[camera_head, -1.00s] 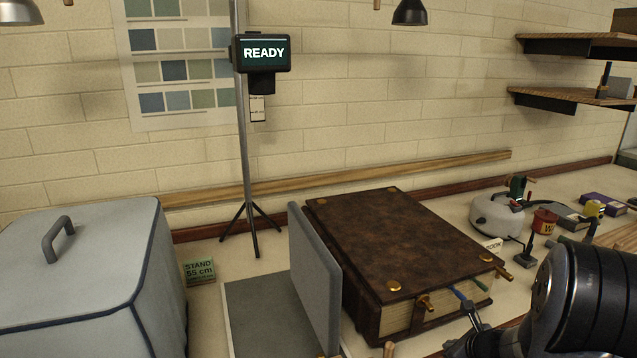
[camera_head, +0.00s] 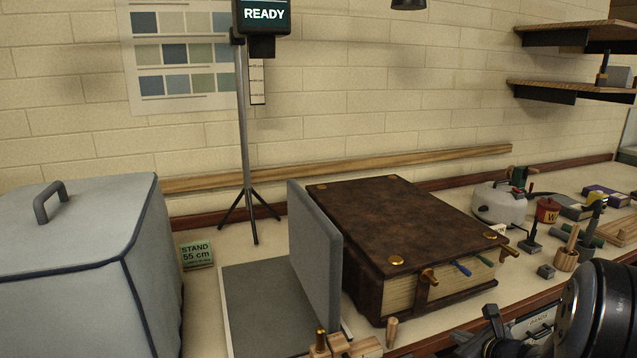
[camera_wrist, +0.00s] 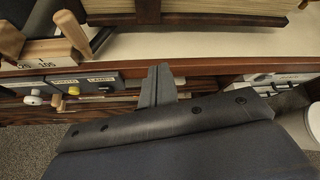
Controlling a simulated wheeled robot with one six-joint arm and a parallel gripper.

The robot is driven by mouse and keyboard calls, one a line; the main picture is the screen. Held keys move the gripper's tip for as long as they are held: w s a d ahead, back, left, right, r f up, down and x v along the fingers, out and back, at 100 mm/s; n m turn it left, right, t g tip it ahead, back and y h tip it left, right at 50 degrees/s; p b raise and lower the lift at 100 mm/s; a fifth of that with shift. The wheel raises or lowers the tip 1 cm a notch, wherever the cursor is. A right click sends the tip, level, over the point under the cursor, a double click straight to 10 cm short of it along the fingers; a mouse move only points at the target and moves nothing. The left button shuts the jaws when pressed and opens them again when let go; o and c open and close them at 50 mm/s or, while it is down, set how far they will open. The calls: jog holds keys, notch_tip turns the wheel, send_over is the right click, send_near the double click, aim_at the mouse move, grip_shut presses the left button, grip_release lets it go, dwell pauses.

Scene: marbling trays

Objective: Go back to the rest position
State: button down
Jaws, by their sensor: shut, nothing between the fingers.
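My gripper (camera_head: 492,316) shows at the bottom right of the head view, below and in front of the large brown book (camera_head: 400,225), apart from it. Part of my dark arm hides the bench corner there. In the wrist view the two grey fingers of my gripper (camera_wrist: 159,84) are together and empty. They overlap the bench's front edge in the picture, with labelled drawers (camera_wrist: 88,86) beyond. The book's lower edge (camera_wrist: 185,18) shows at the top of the wrist view.
A grey upright plate (camera_head: 315,250) stands left of the book, and a grey covered box (camera_head: 70,260) at far left. A thin stand with a READY display (camera_head: 264,14) is behind. Wooden pieces (camera_head: 345,345) lie at the front edge. Small tools and a kettle-like pot (camera_head: 498,205) stand right.

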notch_tip(320, 180, down, 7)
jog(key=t+y+b, duration=0.1)
jog(key=t+b, duration=0.3)
jog(key=b, duration=1)
jog(key=shift+s+r+t, duration=0.15)
jog(key=shift+s+t, duration=0.15)
jog(key=shift+t, duration=0.1)
jog(key=shift+d+y, duration=0.1)
jog(key=shift+y, duration=0.2)
